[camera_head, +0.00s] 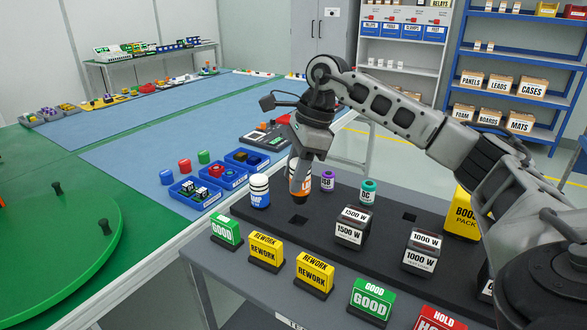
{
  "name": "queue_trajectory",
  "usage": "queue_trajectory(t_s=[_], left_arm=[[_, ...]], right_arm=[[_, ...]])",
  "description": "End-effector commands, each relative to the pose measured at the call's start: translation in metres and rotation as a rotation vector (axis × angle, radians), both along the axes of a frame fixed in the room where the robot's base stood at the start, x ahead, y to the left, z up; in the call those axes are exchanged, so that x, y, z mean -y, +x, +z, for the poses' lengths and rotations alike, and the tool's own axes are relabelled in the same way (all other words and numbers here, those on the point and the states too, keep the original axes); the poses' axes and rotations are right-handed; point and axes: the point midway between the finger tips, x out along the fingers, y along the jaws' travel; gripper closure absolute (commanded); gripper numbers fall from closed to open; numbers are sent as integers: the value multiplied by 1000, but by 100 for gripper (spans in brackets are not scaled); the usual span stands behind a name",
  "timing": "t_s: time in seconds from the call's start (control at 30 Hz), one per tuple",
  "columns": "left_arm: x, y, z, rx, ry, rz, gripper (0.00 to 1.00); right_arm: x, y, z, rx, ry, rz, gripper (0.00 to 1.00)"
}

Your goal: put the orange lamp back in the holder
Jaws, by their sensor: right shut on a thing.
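My right gripper (303,163) reaches in from the right and points down. It is shut on the orange lamp (300,189), which has an orange lower part with white lettering and a dark, partly covered top. The lamp is over the dark board (325,217), near an empty square hole (298,220). I cannot tell whether its bottom touches the board. A white and blue lamp (260,192) stands just left of it. My left gripper is not in view.
A purple USB piece (327,181) and a teal DC piece (368,192) stand right of the lamp. Blocks marked 1500 W (350,232) and 1000 W (420,256) sit nearer. Rework signs (315,272) line the front. Another square hole (408,217) is free.

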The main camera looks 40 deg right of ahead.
Motion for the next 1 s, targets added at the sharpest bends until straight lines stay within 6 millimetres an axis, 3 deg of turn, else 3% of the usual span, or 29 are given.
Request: queue_trajectory(t_s=[0.1, 0.4, 1.0], left_arm=[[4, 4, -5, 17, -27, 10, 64], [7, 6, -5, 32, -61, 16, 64], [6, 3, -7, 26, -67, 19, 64]], right_arm=[[0, 0, -17, 0, 0, 1, 90], [0, 0, -38, 1, -1, 1, 90], [0, 0, -43, 1, 0, 0, 90]])
